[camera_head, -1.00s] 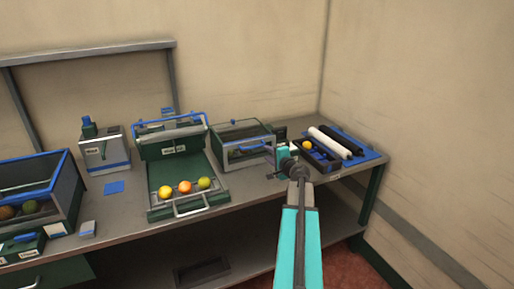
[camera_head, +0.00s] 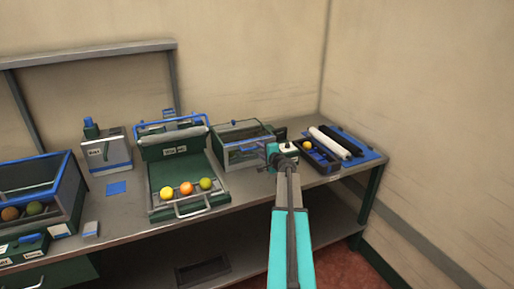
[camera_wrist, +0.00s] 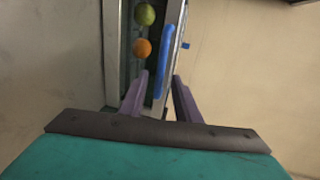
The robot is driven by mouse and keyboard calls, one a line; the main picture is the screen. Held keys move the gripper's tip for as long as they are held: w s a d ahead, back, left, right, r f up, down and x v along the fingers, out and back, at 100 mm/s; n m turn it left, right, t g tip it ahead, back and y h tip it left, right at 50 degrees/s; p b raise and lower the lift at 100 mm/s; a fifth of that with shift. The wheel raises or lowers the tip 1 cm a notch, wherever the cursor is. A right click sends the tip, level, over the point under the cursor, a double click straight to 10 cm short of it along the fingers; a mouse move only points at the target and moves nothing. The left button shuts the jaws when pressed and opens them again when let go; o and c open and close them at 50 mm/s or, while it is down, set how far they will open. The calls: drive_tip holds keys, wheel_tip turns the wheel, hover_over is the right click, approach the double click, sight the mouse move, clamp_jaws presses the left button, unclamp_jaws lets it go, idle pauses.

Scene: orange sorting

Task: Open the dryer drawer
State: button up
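The labels are too small to read, so I cannot tell for sure which machine is the dryer. A low green-and-grey box with glass panels (camera_head: 232,134) stands right of the bench's middle. My gripper (camera_head: 261,147) is at its right front corner. In the wrist view the two purple-grey fingers (camera_wrist: 160,92) stand apart, with a blue bar handle (camera_wrist: 166,60) ahead, between their lines. I cannot tell whether they touch it. Beside the bar, a green fruit (camera_wrist: 145,14) and an orange one (camera_wrist: 142,47) lie in a narrow channel.
A green machine (camera_head: 172,152) with a front handle (camera_head: 193,208) holds a yellow, an orange and a green fruit. A blue-rimmed bin (camera_head: 68,190) stands at the left.

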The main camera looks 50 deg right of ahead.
sight(257, 147)
drive_tip(key=shift+p+x, duration=0.55)
drive_tip(key=shift+x, duration=1.5)
drive_tip(key=shift+c, duration=0.5)
